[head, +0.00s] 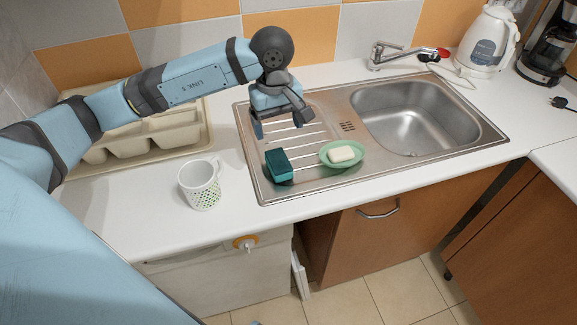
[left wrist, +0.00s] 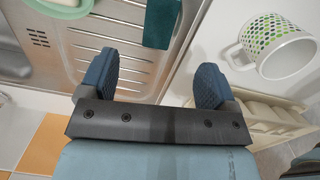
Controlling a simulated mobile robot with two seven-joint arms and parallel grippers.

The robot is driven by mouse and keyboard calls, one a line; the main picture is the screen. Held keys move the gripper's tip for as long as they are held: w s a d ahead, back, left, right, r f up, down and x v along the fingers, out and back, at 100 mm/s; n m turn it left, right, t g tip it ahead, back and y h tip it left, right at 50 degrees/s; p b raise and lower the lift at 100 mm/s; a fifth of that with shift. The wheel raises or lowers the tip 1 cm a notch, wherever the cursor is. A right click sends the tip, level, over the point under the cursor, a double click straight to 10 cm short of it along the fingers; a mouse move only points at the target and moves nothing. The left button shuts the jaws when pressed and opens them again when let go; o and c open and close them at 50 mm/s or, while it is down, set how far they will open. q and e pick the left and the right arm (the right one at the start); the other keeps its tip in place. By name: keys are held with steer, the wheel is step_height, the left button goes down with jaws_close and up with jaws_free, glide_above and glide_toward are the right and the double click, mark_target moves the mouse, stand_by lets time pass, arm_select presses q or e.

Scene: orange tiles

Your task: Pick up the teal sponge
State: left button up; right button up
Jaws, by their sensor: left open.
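The teal sponge (head: 279,165) lies on the left front part of the steel drainboard in the head view. In the left wrist view the sponge (left wrist: 162,22) shows at the top, beyond and between my fingertips, partly cut off by the frame edge. My left gripper (head: 285,128) is above the drainboard, behind the sponge and apart from it. In the left wrist view the left gripper (left wrist: 157,85) has its two blue fingers wide apart with nothing between them. My right gripper is not in view.
A green dish (head: 327,162) with a white soap (head: 342,154) sits right of the sponge. A dotted white mug (head: 201,184) stands left on the counter. A beige cutlery tray (head: 196,140) is behind it. The sink basin (head: 415,112) is empty.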

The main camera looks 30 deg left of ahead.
mark_target(279, 160)
arm_select(q)
steer(key=shift+y, duration=0.3)
steer(key=f, duration=0.9)
steer(key=f+p, duration=0.1)
steer(key=f, duration=0.3)
steer(key=shift+w+a+f, duration=0.15)
steer(key=shift+w+a, duration=0.1)
steer(key=shift+a, duration=0.05)
steer(key=c, duration=1)
step_height(279, 160, up, 20)
steer(key=shift+b, duration=0.4)
